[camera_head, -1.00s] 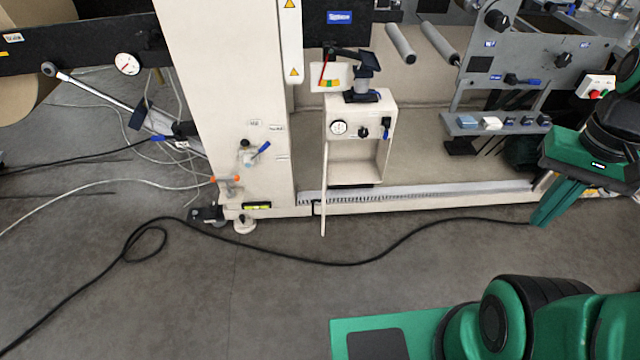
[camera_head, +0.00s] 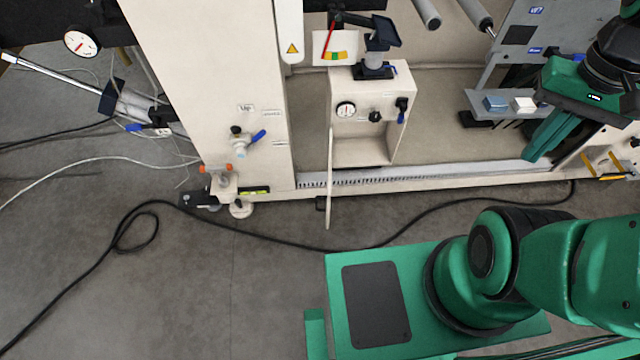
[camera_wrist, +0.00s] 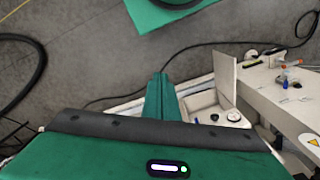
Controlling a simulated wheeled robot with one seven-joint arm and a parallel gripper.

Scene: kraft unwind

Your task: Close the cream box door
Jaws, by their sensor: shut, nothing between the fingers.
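The cream box (camera_head: 391,82) is fixed on the cream machine, with dials and knobs on its upper front and an open compartment (camera_head: 362,150) below. Its cream door (camera_head: 331,190) stands open at the compartment's left side, seen nearly edge-on and sticking out toward me. In the wrist view the door (camera_wrist: 225,76) shows its broad face, upright beside the box (camera_wrist: 203,101). My gripper (camera_head: 535,152) is shut and empty, to the right of the box and apart from it. Its green fingers (camera_wrist: 160,85) also show in the wrist view, pointing beside the box and not touching the door.
A black cable (camera_head: 365,246) runs across the grey floor in front of the machine. A cream column (camera_head: 215,80) with a blue-handled valve (camera_head: 250,142) stands left of the box. A grey panel with small blocks (camera_head: 495,103) is near my gripper. The floor before the door is open.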

